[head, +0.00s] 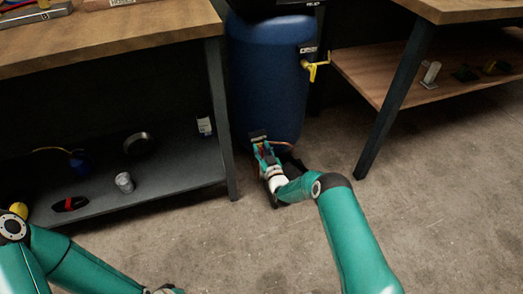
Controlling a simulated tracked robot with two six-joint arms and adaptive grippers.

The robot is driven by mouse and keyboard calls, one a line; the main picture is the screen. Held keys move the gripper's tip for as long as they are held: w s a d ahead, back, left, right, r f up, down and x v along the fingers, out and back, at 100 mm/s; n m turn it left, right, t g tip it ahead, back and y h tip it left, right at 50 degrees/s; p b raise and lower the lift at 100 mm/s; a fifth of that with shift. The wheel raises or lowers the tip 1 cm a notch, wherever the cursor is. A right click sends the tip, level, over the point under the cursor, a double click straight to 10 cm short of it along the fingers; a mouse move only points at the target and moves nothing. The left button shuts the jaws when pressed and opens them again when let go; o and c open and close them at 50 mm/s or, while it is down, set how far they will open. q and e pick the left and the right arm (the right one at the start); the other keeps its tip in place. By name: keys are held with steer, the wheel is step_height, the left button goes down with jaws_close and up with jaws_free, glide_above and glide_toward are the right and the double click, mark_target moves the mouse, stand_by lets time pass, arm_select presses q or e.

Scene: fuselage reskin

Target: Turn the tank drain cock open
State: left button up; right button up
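The blue tank (262,80) stands upright between two benches. A yellow tap (314,69) sticks out of its right side, below a small label (307,49). Another small dark label (257,134) is low on the tank's front. My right gripper (261,149) is at the tank's foot, just below that low label and well below the yellow tap. Its fingers are small and dark here, and I cannot tell whether they hold anything. Any fitting behind them is hidden. My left arm (75,262) is at the lower left, and its gripper is cut off by the bottom edge.
A dark tray-like thing (292,191) is on the floor under my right wrist. The left bench's leg (220,120) stands close to the tank. The right bench's slanting leg (393,105) is on the other side. The concrete floor (440,210) at right is clear.

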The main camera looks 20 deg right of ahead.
jaws_close()
